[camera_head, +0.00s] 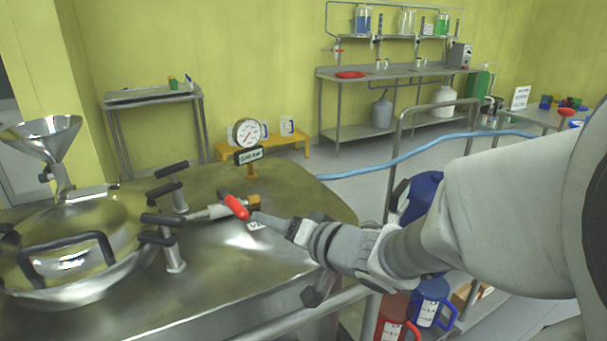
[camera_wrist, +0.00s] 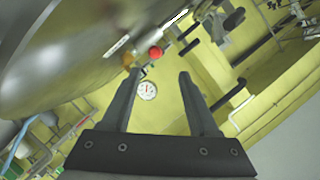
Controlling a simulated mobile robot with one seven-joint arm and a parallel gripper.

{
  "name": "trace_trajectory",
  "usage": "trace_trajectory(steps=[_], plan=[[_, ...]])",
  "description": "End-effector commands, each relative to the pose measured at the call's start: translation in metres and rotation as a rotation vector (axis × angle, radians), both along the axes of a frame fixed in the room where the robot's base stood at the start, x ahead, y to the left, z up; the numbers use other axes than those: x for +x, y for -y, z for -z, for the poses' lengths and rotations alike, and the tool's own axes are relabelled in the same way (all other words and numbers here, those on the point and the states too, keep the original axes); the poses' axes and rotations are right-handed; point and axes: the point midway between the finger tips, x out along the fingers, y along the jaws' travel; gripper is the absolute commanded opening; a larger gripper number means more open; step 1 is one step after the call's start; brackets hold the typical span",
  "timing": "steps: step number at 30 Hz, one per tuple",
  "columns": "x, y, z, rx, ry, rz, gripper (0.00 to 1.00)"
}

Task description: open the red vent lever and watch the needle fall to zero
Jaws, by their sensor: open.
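The red vent lever (camera_head: 237,206) sits on a valve on top of the steel reactor vessel (camera_head: 225,262). In the wrist view, its red end (camera_wrist: 156,52) shows just beyond and between my fingertips. My gripper (camera_head: 262,219) is open and empty, close to the right of the lever; the head view cannot settle whether they touch. In the wrist view, my gripper (camera_wrist: 159,75) has its two fingers well apart. The round white gauge (camera_head: 247,131) stands behind the lever above a dark sign; it also shows in the wrist view (camera_wrist: 147,90). Its scale is too small to read.
Black clamp handles (camera_head: 165,220) stand on the lid just left of the lever. A steel funnel (camera_head: 42,135) rises at the far left. A steel rail (camera_head: 385,165) and a blue hose (camera_head: 420,150) lie behind my arm. Red and blue jugs (camera_head: 430,302) are below it.

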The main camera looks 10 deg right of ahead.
Motion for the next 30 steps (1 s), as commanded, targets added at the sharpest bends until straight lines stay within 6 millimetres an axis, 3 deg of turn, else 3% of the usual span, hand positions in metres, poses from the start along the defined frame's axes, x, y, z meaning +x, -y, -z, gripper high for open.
trace_trajectory(steps=[4,6,13,21,30], plan=[[-0.014,0.009,-0.002,-0.003,0.007,0.003,0.61],[-0.012,0.016,-0.023,-0.043,0.018,0.035,0.61],[-0.004,0.046,-0.057,-0.206,0.053,0.165,0.61],[-0.009,0.081,-0.098,-0.386,0.039,0.300,0.61],[-0.024,0.106,-0.125,-0.526,-0.023,0.381,0.61]])
